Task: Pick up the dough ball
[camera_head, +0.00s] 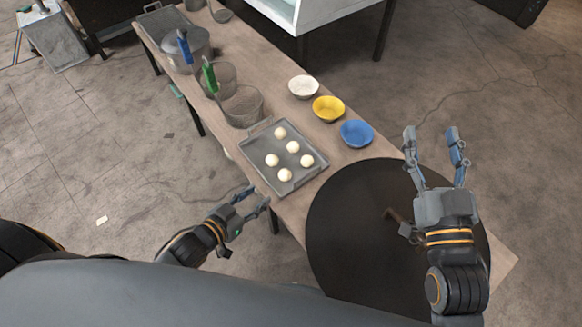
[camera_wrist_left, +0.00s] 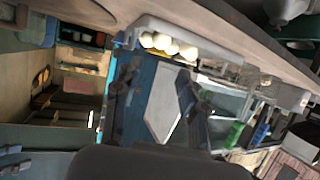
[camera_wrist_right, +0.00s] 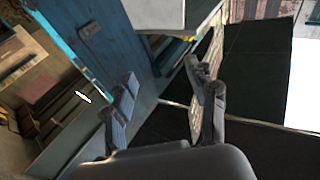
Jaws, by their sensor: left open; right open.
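Several pale dough balls (camera_head: 293,147) lie in a grey metal tray (camera_head: 257,180) on the wooden table in the head view. In the left wrist view the dough balls (camera_wrist_left: 168,44) show over the rim of the tray (camera_wrist_left: 205,47). My left gripper (camera_head: 258,196) is open and empty, just off the table's near edge, to the lower left of the tray. My right gripper (camera_head: 431,140) is open and empty, above the right side of the round black board, with its fingers pointing away from me. It is well to the right of the tray.
White (camera_head: 303,87), yellow (camera_head: 328,108) and blue (camera_head: 356,133) bowls stand behind the tray.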

